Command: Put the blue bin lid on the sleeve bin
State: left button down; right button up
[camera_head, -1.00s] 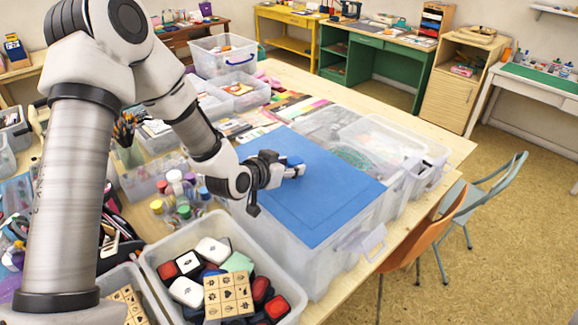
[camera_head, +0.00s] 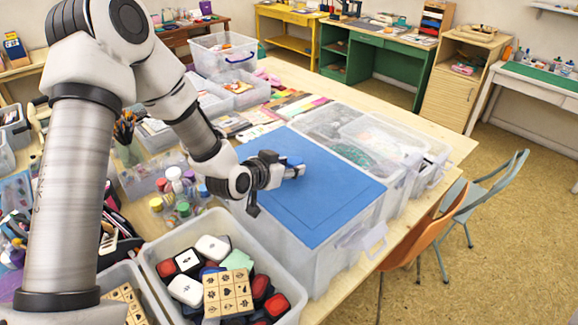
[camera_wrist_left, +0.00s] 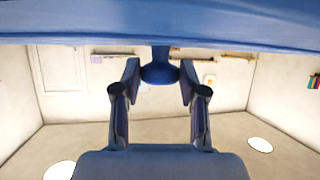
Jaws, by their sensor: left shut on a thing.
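The blue bin lid (camera_head: 330,205) is a flat square panel. In the head view it lies level over the top of the clear sleeve bin (camera_head: 345,262), roughly lined up with its rim. I cannot tell whether a small gap is left between them. My left gripper (camera_head: 293,171) is at the lid's middle, shut on its knob. In the left wrist view the knob (camera_wrist_left: 160,70) stands between the fingers of my left gripper (camera_wrist_left: 159,82), with the lid's blue underside or face (camera_wrist_left: 160,22) across the top. My right gripper is not in view.
A clear bin of stamps and inkpads (camera_head: 160,290) stands in front of the sleeve bin. Small paint bottles (camera_head: 178,195) stand to its left. More clear bins (camera_head: 375,140) sit right behind it. An orange chair (camera_head: 430,240) is at the table's right edge.

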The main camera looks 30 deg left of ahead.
pick_arm(q)
jog(key=c, duration=0.5)
grip_release()
jog(key=shift+c, duration=0.2)
notch_tip(320, 180, up, 8)
jog(key=p, duration=0.6)
